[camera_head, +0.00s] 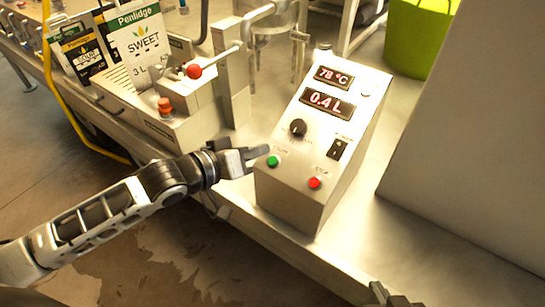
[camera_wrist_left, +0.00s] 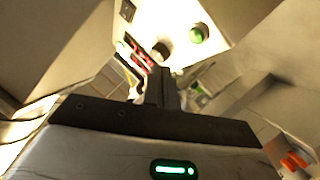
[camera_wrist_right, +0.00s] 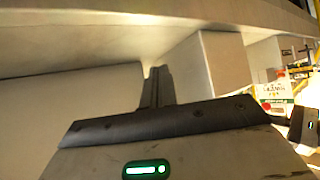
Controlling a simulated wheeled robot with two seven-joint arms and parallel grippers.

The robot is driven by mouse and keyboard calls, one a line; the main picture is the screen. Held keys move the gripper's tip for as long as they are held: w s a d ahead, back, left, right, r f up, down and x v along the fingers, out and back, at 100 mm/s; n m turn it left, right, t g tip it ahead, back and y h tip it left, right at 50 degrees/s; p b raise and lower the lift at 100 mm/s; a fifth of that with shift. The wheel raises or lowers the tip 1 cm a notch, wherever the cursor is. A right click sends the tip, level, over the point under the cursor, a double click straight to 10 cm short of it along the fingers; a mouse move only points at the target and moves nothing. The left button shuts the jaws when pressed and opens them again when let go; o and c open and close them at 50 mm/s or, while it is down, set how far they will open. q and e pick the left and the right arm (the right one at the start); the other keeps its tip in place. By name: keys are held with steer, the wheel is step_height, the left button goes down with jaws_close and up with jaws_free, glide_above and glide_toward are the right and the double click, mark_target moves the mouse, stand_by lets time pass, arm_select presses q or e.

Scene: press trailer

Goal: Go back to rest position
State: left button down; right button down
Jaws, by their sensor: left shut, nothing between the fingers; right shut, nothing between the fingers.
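My left gripper (camera_head: 258,152) is shut and empty, with its fingertips close to the green button (camera_head: 273,161) on the front of the control box (camera_head: 290,205). I cannot tell whether they touch it. In the left wrist view the shut fingers (camera_wrist_left: 160,85) point toward the box, and the green button (camera_wrist_left: 198,33) shows to their upper right. My right gripper (camera_head: 380,290) shows only partly at the bottom edge of the head view. In the right wrist view its fingers (camera_wrist_right: 158,80) are shut and empty, below the table's underside (camera_wrist_right: 110,40).
The control box displays 78 °C and 0.4 L, with a black knob (camera_head: 298,128), a switch (camera_head: 338,148) and a red button (camera_head: 314,183). A lever with a red ball (camera_head: 194,71), a SWEET carton (camera_head: 140,40) and a green bucket (camera_head: 416,40) stand beyond. A grey panel (camera_head: 475,140) rises at right.

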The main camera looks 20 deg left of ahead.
stand_by(0.6)
